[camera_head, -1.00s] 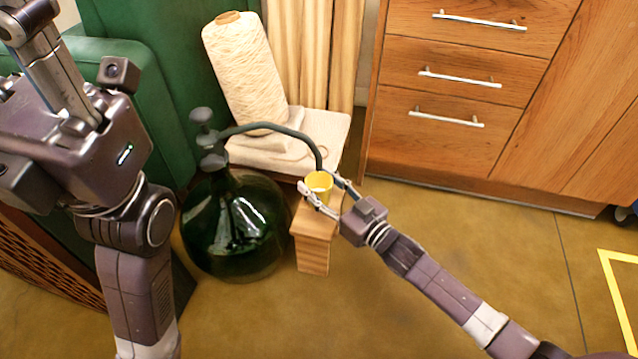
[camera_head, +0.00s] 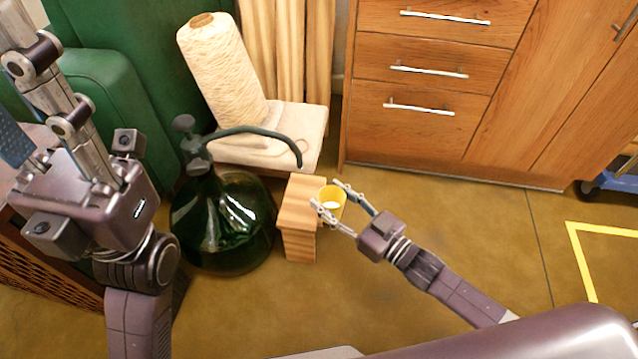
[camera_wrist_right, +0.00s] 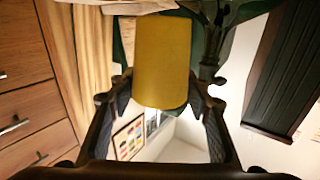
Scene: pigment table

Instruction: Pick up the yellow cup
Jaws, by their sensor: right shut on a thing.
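The yellow cup (camera_head: 333,194) is between the fingers of my right gripper (camera_head: 327,194). The gripper is shut on it, with one finger on each side. The cup is at the right edge of the small wooden stand (camera_head: 298,215), and its open top faces up. In the right wrist view the cup (camera_wrist_right: 163,62) fills the upper middle, between the two dark fingers. My left gripper (camera_head: 50,75) is raised at the upper left, away from the cup; its fingertips are not clear.
A dark green glass bottle (camera_head: 224,222) with a hose stands left of the stand. Wooden drawers (camera_head: 430,75) stand at the back right.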

